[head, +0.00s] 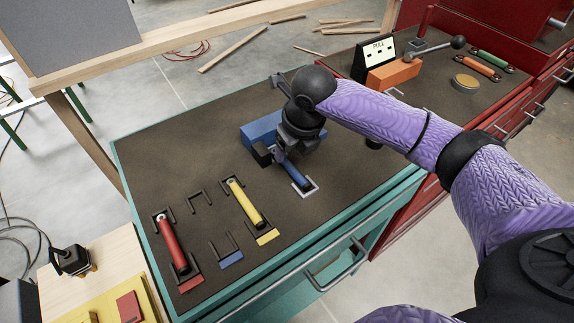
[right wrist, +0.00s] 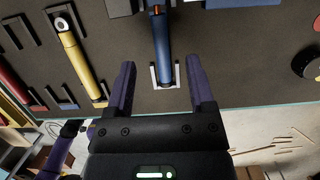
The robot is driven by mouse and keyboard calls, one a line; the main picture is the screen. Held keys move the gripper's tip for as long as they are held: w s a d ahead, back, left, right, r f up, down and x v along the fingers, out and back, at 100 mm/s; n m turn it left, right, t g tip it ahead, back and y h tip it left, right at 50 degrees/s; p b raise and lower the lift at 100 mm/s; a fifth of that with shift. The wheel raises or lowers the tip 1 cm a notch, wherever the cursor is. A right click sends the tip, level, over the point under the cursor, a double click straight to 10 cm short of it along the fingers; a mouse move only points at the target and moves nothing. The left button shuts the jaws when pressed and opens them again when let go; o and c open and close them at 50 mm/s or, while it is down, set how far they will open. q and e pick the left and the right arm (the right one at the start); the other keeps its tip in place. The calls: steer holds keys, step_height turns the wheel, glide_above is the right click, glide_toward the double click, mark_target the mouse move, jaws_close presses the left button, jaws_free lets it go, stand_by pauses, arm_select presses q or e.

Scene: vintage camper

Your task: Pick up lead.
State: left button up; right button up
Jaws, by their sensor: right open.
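A blue cylinder (head: 294,171), which I take for the lead, lies on the dark bench mat with its near end in a white U-shaped bracket (head: 306,188). No label shows what it is. My right gripper (head: 276,157) is above its far part and hides some of it in the head view. In the right wrist view the open gripper (right wrist: 160,64) has one finger on each side of the blue cylinder (right wrist: 162,42), apart from it, with nothing held. My left gripper is not in view.
A blue block (head: 259,131) is just behind the gripper. A yellow cylinder (head: 245,203) and a red cylinder (head: 171,241) lie in brackets to the left. Bare mat lies in front of the blue cylinder.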

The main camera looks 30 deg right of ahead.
mark_target(290, 165)
steer(key=x, duration=0.1)
steer(key=b+x, duration=0.1)
steer(key=x, duration=0.1)
steer(key=s+b+x, duration=0.1)
steer(key=x, duration=0.1)
steer(key=shift+w+d+f, duration=0.1)
steer(key=shift+f, duration=0.15)
steer(key=shift+w+f, duration=0.1)
steer(key=shift+f, duration=0.15)
steer(key=shift+r, duration=0.15)
steer(key=shift+c, duration=0.3)
jaws_close()
